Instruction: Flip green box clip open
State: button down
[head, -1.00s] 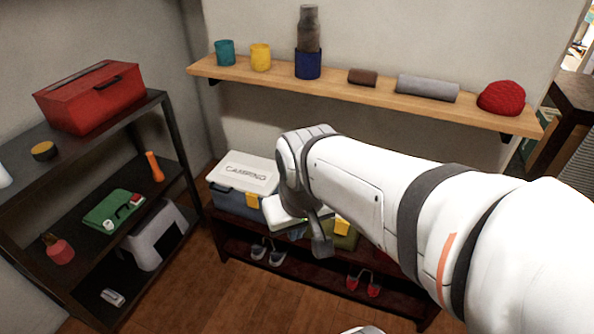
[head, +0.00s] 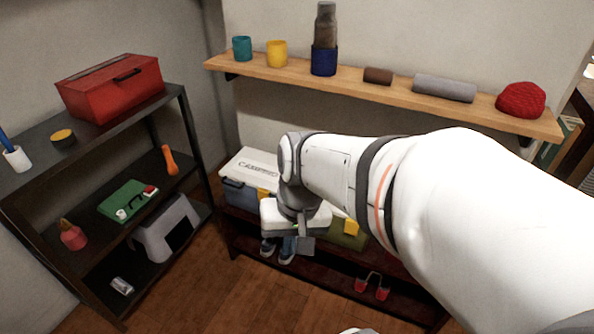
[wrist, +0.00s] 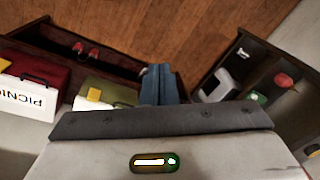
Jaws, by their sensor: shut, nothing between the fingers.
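The green box (head: 343,239) stands on the low dark bench, partly hidden behind my arm in the head view. Its yellow clip (head: 351,227) shows on its front. In the wrist view the green box (wrist: 122,94) is left of my fingers, with the yellow clip (wrist: 93,95) on its near side. I cannot tell whether the clip is open or shut. My gripper (head: 306,248) points down, left of the green box in the head view and apart from the clip. Its fingers (wrist: 159,70) are shut and empty in the wrist view.
A blue box with a white CAMPING lid (head: 243,173) and yellow clip stands left of the green box. A red box marked PICNIC (wrist: 35,85) shows in the wrist view. A wall shelf (head: 390,92) is above; a dark rack (head: 60,215) stands left.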

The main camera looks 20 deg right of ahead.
notch_tip(320, 180, down, 15)
jog(key=w+a+m+g+y+b, duration=0.1)
jog(key=w+m+y+b, duration=0.1)
jog(key=m+y+b, duration=0.9)
jog(key=w+d+f+m+t+y+b, duration=0.1)
jog(key=w+d+f+m+t+b, duration=0.35)
jog(key=m, duration=1.05)
jog(key=d+f+m+t+h+b, duration=0.7)
jog(key=d+f+m+t+h, duration=0.6)
jog(key=d+f+m, duration=0.9)
jog(key=d+m+h, duration=0.1)
jog(key=d+m, duration=0.2)
jog(key=m, duration=0.1)
jog(key=shift+w+a+f+t, duration=0.1)
jog(key=shift+t, duration=0.15)
